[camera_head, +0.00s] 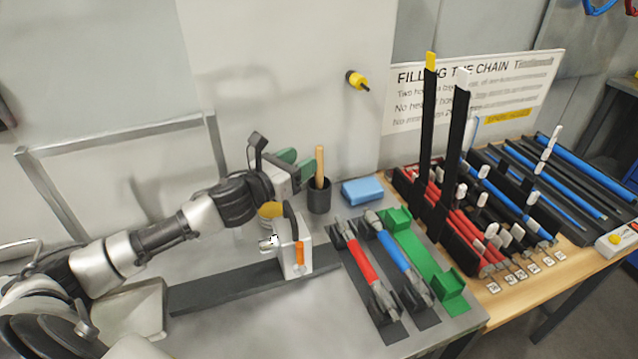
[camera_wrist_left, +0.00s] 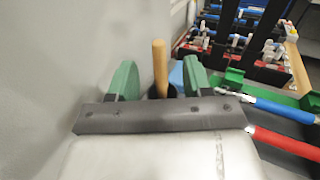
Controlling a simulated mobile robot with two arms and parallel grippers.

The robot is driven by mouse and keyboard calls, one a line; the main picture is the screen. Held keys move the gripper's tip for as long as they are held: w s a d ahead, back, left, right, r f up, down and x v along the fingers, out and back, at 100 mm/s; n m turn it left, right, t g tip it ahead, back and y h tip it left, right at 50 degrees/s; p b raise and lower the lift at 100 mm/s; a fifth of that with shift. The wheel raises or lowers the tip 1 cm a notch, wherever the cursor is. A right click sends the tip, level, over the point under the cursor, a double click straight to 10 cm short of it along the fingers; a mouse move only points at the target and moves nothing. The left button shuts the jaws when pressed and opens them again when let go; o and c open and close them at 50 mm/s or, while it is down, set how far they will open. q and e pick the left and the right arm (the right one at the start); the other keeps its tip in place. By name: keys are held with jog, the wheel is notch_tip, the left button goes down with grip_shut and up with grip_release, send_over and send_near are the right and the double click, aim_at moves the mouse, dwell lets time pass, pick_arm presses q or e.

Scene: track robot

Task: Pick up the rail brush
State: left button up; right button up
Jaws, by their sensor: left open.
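The rail brush (camera_head: 319,164) shows as an upright light wooden handle in a dark round cup (camera_head: 319,197) at the back of the grey table. Its lower end is hidden inside the cup. My left gripper (camera_head: 297,164), with green fingers, is just left of the handle in the head view. In the left wrist view, the wooden handle (camera_wrist_left: 160,66) stands between the two spread fingers of the left gripper (camera_wrist_left: 159,78), with gaps on both sides. The gripper is open and empty. My right gripper is not in view.
A white clamp-like device (camera_head: 288,255) stands on a dark strip below my left wrist. A blue block (camera_head: 362,190) lies right of the cup. Red (camera_head: 361,258) and blue (camera_head: 398,254) bars and a green holder (camera_head: 420,255) lie nearer. A rack of rods fills the wooden table (camera_head: 530,280).

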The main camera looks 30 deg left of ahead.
aim_at(316, 152)
pick_arm(q)
jog(key=p+x, duration=0.1)
jog(key=x, duration=0.5)
jog(key=shift+a+f+p, duration=0.1)
jog(key=shift+f+p, duration=0.05)
jog(key=shift+p, duration=0.25)
jog(key=shift+w+f, duration=0.15)
jog(key=shift+w, duration=0.3)
grip_shut()
jog(key=shift+s, duration=0.1)
